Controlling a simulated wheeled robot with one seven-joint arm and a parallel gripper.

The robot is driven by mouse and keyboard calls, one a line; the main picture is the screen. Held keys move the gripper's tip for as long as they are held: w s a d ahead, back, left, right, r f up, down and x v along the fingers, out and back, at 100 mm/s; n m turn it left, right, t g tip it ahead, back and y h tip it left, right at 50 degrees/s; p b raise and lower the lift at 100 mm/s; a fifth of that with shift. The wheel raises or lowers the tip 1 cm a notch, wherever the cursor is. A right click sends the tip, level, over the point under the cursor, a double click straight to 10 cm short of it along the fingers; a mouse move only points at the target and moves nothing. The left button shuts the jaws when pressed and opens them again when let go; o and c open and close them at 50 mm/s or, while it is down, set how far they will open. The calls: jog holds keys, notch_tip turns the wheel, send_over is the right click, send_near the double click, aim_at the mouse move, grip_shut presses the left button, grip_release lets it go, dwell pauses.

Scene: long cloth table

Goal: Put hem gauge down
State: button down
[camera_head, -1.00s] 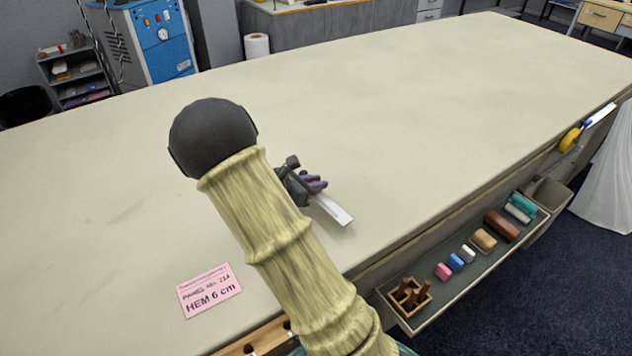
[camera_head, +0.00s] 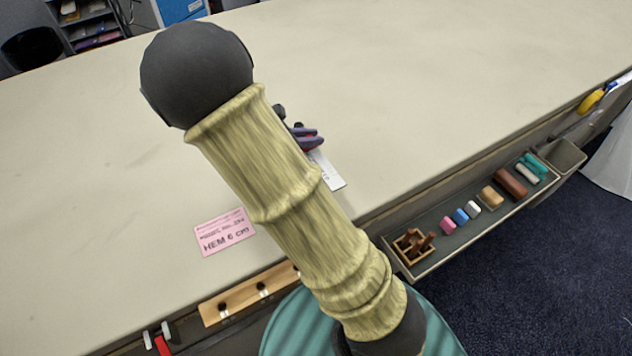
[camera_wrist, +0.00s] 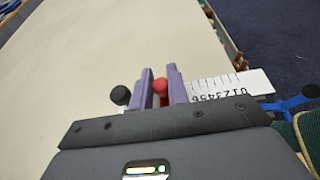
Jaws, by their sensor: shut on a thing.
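The hem gauge (camera_wrist: 228,86) is a white strip with black tick marks and numbers, with a red part (camera_wrist: 160,86) between my fingers. My gripper (camera_wrist: 158,84) has purple fingers and is shut on the gauge. In the head view, the purple fingers (camera_head: 306,138) show beyond my arm, and the white end of the gauge (camera_head: 333,178) sticks out toward the table's near edge. My arm hides the rest. I cannot tell whether the gauge touches the cloth table (camera_head: 420,90) or hangs just above it.
A pink card reading "HEM 6 cm" (camera_head: 224,232) lies left of my arm. A wooden strip with dark pegs (camera_head: 240,297) is at the near edge. A side tray (camera_head: 440,258) holds several coloured blocks and a wooden rack (camera_head: 412,246). The tabletop beyond my gripper is bare.

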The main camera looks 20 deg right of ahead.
jog(key=shift+f, duration=0.1)
notch_tip(320, 180, down, 6)
jog(key=shift+f, duration=0.1)
dwell(0.3)
jog(key=shift+f, duration=1.8)
jog(key=shift+f, duration=0.15)
jog(key=c, duration=1.4)
grip_release()
jog(key=shift+o, duration=0.2)
